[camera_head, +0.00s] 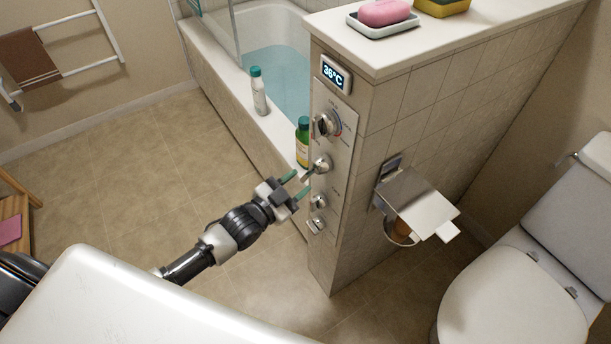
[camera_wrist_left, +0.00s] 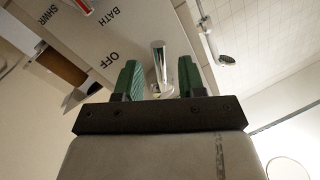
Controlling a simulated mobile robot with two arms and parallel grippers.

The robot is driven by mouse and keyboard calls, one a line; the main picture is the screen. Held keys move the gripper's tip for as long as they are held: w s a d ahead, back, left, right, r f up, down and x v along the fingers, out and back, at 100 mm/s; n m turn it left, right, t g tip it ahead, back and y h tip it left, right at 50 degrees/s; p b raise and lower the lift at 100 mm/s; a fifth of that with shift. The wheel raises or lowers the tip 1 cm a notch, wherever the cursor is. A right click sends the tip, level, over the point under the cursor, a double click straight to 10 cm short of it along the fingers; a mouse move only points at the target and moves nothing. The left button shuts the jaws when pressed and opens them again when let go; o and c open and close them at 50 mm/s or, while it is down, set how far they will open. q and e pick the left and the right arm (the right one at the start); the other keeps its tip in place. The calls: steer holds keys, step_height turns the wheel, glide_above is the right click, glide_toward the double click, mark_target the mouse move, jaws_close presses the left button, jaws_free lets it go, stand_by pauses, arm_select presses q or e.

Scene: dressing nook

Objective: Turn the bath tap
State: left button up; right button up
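The bath tap is a chrome lever knob (camera_head: 321,164) on the metal control panel (camera_head: 333,119) at the end of the tiled half wall. In the left wrist view its lever (camera_wrist_left: 158,52) stands out near the printed words OFF and BATH. My left gripper (camera_head: 297,184) reaches the panel from the left, with its green fingers beside the lever. In the left wrist view the fingers (camera_wrist_left: 158,68) are open, one on each side of the lever, with small gaps visible. My right gripper is not in view.
A larger dial (camera_head: 327,125) and a 36°C display (camera_head: 336,74) are above; smaller knobs (camera_head: 318,202) are below. A green bottle (camera_head: 303,143) and a white bottle (camera_head: 259,92) stand on the bathtub (camera_head: 212,62) rim. A paper holder (camera_head: 418,203) and toilet (camera_head: 520,290) are right.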

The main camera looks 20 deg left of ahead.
mark_target(303, 179)
arm_select(q)
steer(key=shift+x, duration=1.55)
steer(key=shift+c, duration=0.3)
jaws_close()
